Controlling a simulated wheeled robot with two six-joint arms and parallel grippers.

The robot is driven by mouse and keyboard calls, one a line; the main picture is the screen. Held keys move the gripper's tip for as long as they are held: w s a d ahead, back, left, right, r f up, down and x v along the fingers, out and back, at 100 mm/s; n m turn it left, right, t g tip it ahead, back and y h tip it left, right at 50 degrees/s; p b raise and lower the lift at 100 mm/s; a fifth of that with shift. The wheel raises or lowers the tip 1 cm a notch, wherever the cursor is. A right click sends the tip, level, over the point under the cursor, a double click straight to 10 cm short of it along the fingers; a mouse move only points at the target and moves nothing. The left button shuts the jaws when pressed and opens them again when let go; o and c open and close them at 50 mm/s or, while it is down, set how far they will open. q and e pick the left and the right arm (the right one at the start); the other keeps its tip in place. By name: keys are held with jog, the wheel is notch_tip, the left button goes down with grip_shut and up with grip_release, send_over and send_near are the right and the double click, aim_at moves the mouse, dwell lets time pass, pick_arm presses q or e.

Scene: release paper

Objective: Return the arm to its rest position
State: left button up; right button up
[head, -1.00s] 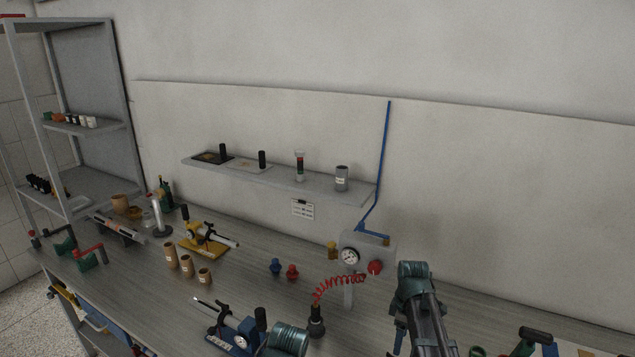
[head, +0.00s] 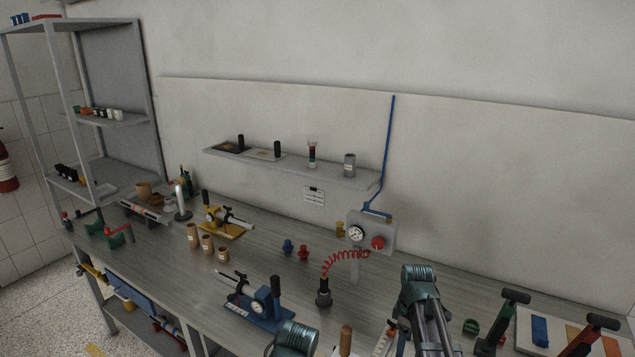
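My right arm (head: 421,300) rises from the bottom edge, right of centre, with a teal joint at its top and dark links below it. Part of my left arm (head: 295,340), a teal joint, shows at the bottom edge near the centre. Both arms are cut off by the frame, and neither gripper's fingers can be seen. Whether either gripper holds anything is hidden. Neither visible arm part is seen touching anything on the bench.
The grey bench (head: 240,263) holds a blue-based device (head: 262,308), a yellow-based device (head: 222,222), brown cylinders (head: 207,242) and a gauge box (head: 372,234) with a red coiled hose (head: 345,257). A wall shelf (head: 330,177) hangs behind.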

jog(key=s+a+f+m+h+b, duration=0.1)
jog(key=s+a+f+m+b, duration=0.2)
jog(key=s+a, duration=1.4)
jog(key=m, duration=0.4)
jog(key=shift+f+m, duration=0.25)
jog(key=shift+m, duration=0.05)
